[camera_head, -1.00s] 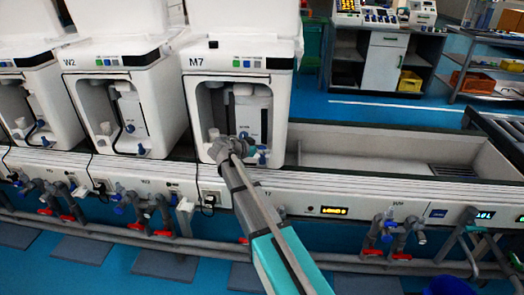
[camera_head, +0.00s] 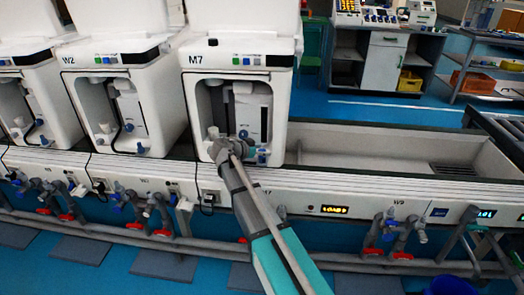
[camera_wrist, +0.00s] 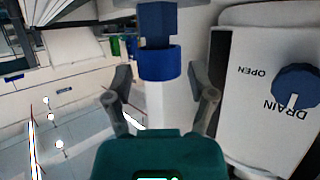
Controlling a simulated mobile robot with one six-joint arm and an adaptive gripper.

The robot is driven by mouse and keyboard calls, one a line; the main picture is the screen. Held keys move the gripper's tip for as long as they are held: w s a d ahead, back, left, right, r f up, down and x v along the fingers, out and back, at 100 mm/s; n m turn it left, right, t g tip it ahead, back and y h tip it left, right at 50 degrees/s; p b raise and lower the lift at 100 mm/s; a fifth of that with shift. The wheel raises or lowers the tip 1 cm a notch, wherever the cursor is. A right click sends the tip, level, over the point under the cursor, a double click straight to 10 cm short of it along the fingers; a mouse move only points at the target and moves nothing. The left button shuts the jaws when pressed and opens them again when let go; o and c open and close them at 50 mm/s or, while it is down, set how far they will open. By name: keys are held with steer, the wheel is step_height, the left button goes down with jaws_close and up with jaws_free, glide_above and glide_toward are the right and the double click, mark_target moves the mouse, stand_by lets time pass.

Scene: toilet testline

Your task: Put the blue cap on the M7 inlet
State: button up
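The M7 machine (camera_head: 195,90) stands upright in the middle of the head view, with an open front recess. My gripper (camera_head: 240,143) is at the lower front of this recess. In the wrist view my gripper (camera_wrist: 159,72) has its two grey fingers apart, on either side of a blue ring-shaped cap (camera_wrist: 160,63) with a blue block above it. Gaps show between the fingertips and the cap. A white cylinder (camera_wrist: 168,105) adjoins the cap between the fingers. I cannot tell whether this is the M7 inlet or whether the cap is seated on it.
A blue drain knob (camera_wrist: 295,87) on a white panel labelled DRAIN OPEN is right of the fingers. The W2 machine (camera_head: 110,95) stands left of M7. An empty trough (camera_head: 380,150) lies to the right. Pipes with blue and red valves (camera_head: 390,235) run below the bench.

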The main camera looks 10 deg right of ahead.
steer(key=shift+r, duration=0.15)
stand_by(0.3)
steer(key=shift+r+p, duration=0.6)
steer(key=shift+p, duration=0.2)
steer(key=p+v, duration=0.4)
steer(key=v, duration=0.8)
steer(key=shift+f, duration=0.1)
steer(key=s+d+f+n+g+y, duration=0.5)
steer(key=s+d+f, duration=0.35)
steer(key=s, duration=0.35)
steer(key=s+d+f+n+g+y, duration=0.1)
steer(key=s+f+n+y, duration=0.2)
steer(key=s+n+y, duration=0.4)
steer(key=s, duration=0.5)
steer(key=shift+d+n, duration=0.15)
steer(key=shift+n, duration=0.15)
